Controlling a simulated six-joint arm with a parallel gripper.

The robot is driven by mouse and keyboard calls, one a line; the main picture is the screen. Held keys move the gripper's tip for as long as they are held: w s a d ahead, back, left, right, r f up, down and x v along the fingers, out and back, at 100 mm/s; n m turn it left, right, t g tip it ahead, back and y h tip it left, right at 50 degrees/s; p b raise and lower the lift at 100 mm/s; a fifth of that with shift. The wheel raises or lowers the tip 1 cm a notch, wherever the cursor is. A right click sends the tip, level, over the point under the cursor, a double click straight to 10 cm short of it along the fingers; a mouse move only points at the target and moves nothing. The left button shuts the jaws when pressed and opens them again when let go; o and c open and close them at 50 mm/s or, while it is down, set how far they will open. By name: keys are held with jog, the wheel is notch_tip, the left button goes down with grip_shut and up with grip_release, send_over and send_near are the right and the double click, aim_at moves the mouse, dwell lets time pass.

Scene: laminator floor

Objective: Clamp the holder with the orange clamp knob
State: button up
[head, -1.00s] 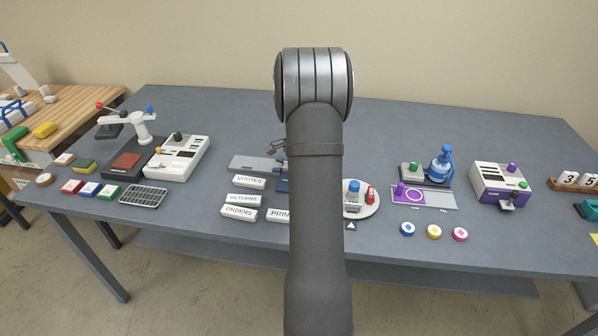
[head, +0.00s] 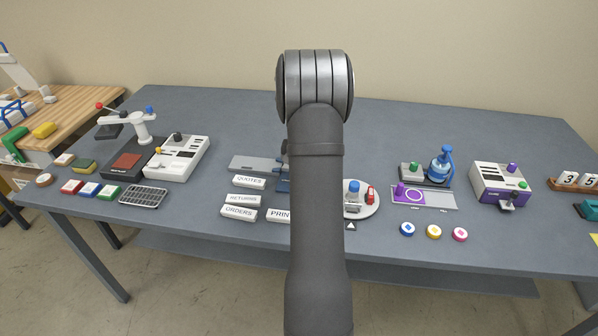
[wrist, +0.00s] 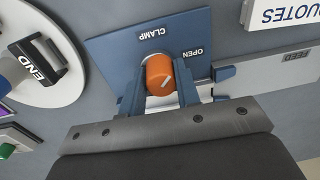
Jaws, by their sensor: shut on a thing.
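The orange clamp knob (wrist: 160,76) stands on a blue panel (wrist: 110,52) marked CLAMP and OPEN in the wrist view. A pale line on the knob's face points to the upper right, toward the OPEN side. My gripper (wrist: 160,98) is shut on the knob, one blue-grey finger on each side. The holder is not clearly told apart from the blue panel and the grey plate (wrist: 280,85) marked FEED beside it. In the head view my arm hides the knob and gripper; a small part of blue shows at its left edge.
A white round turntable (wrist: 45,92) with an END block (wrist: 35,62) lies close to the left in the wrist view. A QUOTES block (wrist: 285,12) is at upper right. In the head view, RETURNS (head: 243,200) and ORDERS (head: 238,213) blocks lie left of my arm.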

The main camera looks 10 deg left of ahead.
jog(key=n, duration=0.5)
jog(key=shift+n, duration=0.3)
dwell(0.4)
jog(key=o, duration=1)
jog(key=shift+c, duration=0.2)
notch_tip(320, 180, up, 17)
jog(key=shift+w+d+r, duration=0.2)
jog(key=shift+w+d, duration=0.05)
jog(key=shift+d, duration=0.1)
